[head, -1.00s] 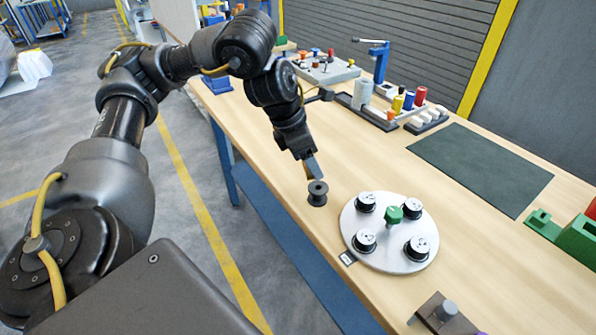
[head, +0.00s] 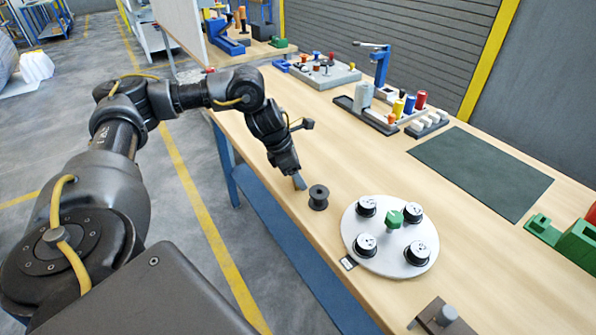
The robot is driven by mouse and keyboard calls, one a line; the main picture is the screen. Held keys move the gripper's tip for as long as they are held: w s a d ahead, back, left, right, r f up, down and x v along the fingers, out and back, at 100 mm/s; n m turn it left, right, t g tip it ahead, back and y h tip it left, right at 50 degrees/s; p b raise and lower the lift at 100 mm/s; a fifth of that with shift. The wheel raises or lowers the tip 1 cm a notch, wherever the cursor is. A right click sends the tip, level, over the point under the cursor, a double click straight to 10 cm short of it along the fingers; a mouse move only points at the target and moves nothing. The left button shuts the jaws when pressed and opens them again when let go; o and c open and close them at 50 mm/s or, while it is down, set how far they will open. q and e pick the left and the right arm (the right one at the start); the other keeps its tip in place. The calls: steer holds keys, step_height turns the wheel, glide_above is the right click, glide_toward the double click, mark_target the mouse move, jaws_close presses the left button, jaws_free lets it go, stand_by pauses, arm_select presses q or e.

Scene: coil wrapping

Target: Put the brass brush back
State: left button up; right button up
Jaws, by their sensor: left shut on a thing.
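My left gripper (head: 298,182) points down over the front part of the workbench, just left of a dark spool (head: 318,198). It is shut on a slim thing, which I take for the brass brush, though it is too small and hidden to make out. The spool stands upright on the wood, apart from the gripper. I cannot pick out the brass brush anywhere else. My right gripper is out of view.
A round pale disc (head: 381,255) carries several dark spools with white tops and a green knob (head: 394,219). Behind are a rack with coloured pots (head: 408,104), a blue lever press (head: 381,66) and a grey board (head: 325,75). A dark mat (head: 480,172) lies bare at the right.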

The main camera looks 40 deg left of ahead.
arm_select(q)
steer(key=shift+f, duration=0.35)
steer(key=o, duration=0.9)
steer(key=shift+o, duration=0.2)
steer(key=shift+d+r, duration=0.1)
steer(key=shift+r, duration=0.45)
steer(key=v, duration=1.1)
steer(key=shift+r, duration=0.15)
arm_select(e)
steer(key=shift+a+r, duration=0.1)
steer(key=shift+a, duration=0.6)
arm_select(q)
steer(key=shift+s, duration=0.1)
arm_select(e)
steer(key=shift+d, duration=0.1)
